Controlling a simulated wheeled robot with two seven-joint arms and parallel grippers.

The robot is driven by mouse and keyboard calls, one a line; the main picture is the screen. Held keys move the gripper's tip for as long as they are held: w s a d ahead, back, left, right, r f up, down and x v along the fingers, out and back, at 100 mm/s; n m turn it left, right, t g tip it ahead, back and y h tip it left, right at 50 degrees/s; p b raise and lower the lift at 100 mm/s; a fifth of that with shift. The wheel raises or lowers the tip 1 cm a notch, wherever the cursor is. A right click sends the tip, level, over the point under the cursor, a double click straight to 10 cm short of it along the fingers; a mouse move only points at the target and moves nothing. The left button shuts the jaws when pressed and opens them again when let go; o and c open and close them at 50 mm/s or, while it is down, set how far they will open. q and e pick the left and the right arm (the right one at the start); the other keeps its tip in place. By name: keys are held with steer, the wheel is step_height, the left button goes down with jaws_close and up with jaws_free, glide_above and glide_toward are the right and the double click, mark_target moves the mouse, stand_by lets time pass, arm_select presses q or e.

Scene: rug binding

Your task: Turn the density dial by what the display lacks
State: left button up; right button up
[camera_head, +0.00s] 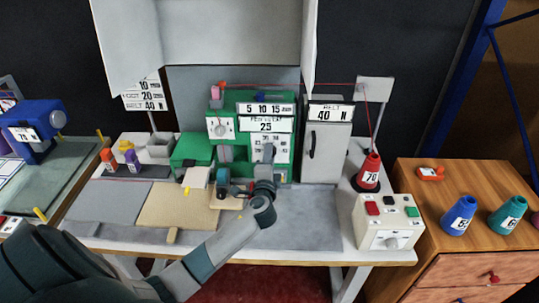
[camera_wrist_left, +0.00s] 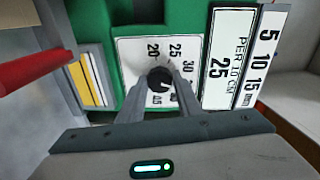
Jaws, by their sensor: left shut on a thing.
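The density dial (camera_head: 220,128) is a white square plate with a round knob on the green machine (camera_head: 283,160). In the left wrist view the dial plate (camera_wrist_left: 184,46) shows 20, 25, 30, 40 and 45 around a black knob (camera_wrist_left: 160,76). My left gripper (camera_wrist_left: 160,88) is shut on this knob, one finger on each side, hiding part of the scale. In the head view its arm reaches up from the lower left to the machine. The display (camera_head: 265,126) reads 25; the wrist view shows it sideways (camera_wrist_left: 222,68) as "PER 10 CM 25". My right gripper is out of view.
A "5 10 15 mm" strip (camera_head: 266,109) sits above the display. A red cone marked 70 (camera_head: 369,172) and a button box (camera_head: 388,222) stand at right. A red rod (camera_wrist_left: 35,68) lies close left of the gripper.

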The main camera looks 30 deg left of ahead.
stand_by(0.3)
arm_select(q)
steer(key=o, duration=1)
steer(key=shift+o, duration=0.2)
steer(key=shift+d, duration=0.1)
steer(key=b+v, duration=0.4)
steer(key=v, duration=1.3)
steer(key=shift+s, duration=0.15)
steer(key=shift+d+f, duration=0.1)
